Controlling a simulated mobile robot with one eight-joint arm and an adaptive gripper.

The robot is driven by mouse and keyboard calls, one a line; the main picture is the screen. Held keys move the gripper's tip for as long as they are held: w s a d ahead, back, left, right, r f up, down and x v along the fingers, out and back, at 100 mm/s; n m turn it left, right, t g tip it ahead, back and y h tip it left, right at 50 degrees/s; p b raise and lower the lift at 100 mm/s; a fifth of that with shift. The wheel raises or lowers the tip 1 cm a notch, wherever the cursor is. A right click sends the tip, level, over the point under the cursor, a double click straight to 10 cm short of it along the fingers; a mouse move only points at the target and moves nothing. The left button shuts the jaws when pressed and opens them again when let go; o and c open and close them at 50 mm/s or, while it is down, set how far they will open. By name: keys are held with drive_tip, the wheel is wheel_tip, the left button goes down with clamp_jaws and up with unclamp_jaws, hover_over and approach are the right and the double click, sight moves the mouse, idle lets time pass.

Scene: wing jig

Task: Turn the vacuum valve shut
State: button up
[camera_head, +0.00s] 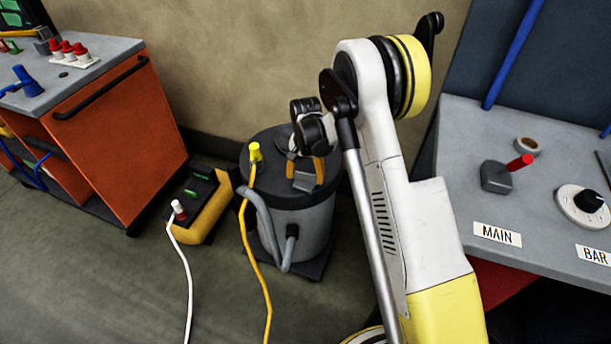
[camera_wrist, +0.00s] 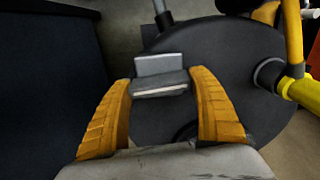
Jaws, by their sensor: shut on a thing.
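A dark drum-shaped vacuum (camera_head: 310,222) stands on the floor; its round dark lid (camera_wrist: 235,75) fills much of the wrist view. A grey block (camera_wrist: 160,72) with a flat raised tab is over the lid. My gripper (camera_head: 305,175) reaches down at the vacuum's top, and its two orange fingers (camera_wrist: 165,90) are shut on this block, one on each side. The block also shows between the fingers in the head view (camera_head: 304,182). I cannot tell for certain whether this block is the valve's handle, or how far it is turned.
A yellow plug (camera_head: 254,152) with a yellow cable rises from the lid's left side. A yellow and black unit (camera_head: 203,205) stands left of the vacuum. An orange cabinet (camera_head: 125,145) is at left. The right bench (camera_head: 460,145) carries a red-handled lever (camera_head: 505,172) and a dial (camera_head: 583,205).

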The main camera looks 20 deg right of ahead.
sight(305, 173)
drive_tip(key=shift+m, duration=0.6)
drive_tip(key=o, duration=1.2)
wheel_tip(305, 173, up, 12)
